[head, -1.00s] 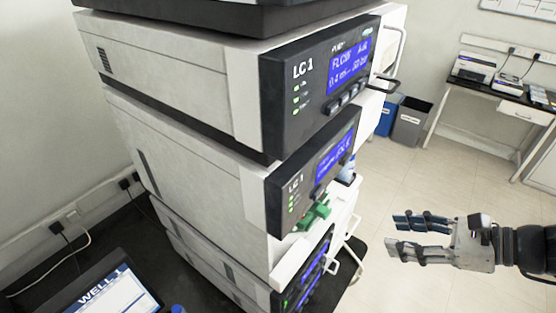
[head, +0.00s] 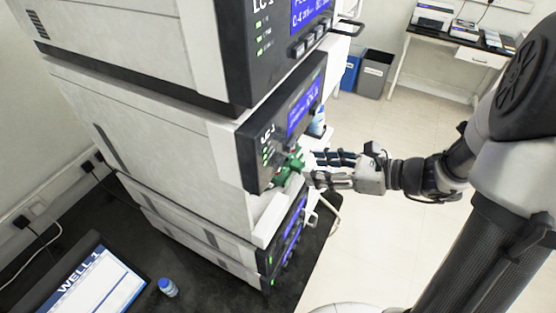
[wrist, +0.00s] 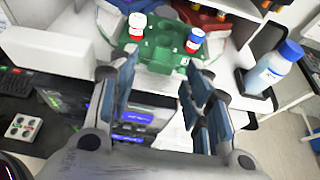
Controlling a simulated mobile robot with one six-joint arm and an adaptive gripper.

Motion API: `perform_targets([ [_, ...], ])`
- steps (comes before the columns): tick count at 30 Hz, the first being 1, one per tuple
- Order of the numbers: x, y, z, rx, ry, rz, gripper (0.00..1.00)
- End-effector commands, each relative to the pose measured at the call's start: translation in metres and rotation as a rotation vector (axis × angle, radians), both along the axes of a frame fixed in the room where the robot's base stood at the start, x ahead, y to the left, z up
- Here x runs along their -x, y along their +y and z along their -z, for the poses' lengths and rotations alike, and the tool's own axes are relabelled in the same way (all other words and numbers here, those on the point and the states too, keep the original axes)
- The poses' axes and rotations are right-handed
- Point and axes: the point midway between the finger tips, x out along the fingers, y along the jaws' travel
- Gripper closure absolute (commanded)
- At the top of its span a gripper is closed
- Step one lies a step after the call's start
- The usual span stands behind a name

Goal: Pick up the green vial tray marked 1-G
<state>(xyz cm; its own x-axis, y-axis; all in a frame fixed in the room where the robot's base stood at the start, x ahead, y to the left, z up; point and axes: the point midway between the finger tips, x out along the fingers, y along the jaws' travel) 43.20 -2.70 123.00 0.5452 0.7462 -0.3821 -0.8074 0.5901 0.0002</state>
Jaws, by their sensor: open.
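The green vial tray (wrist: 163,56) lies ahead of my gripper in the wrist view. It holds a vial with a red-and-white top (wrist: 137,24) and a vial with a blue-and-red top (wrist: 195,38). Its marking is too small to read. In the head view the green tray (head: 287,168) shows partly at the front of the instrument stack, below a display panel. My gripper (wrist: 154,85) is open, its blue-padded fingers pointing at the tray's near edge with nothing between them. In the head view my gripper (head: 312,168) is close beside the tray; contact cannot be told.
The tall LC 1 instrument stack (head: 150,135) stands left of my arm. A blue-capped bottle (wrist: 272,68) stands right of the tray. Another small bottle (head: 168,287) and a WELL 1 screen (head: 95,285) are on the black bench. Floor to the right is open.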

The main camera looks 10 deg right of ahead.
Motion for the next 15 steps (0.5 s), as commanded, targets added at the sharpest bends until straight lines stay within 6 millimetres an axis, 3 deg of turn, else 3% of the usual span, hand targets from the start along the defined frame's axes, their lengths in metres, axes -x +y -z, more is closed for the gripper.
perform_targets([
  [9,-0.026,0.032,0.014,0.001,0.001,-0.003,0.55],
  [15,-0.029,0.034,0.015,0.0,0.0,0.0,0.55],
])
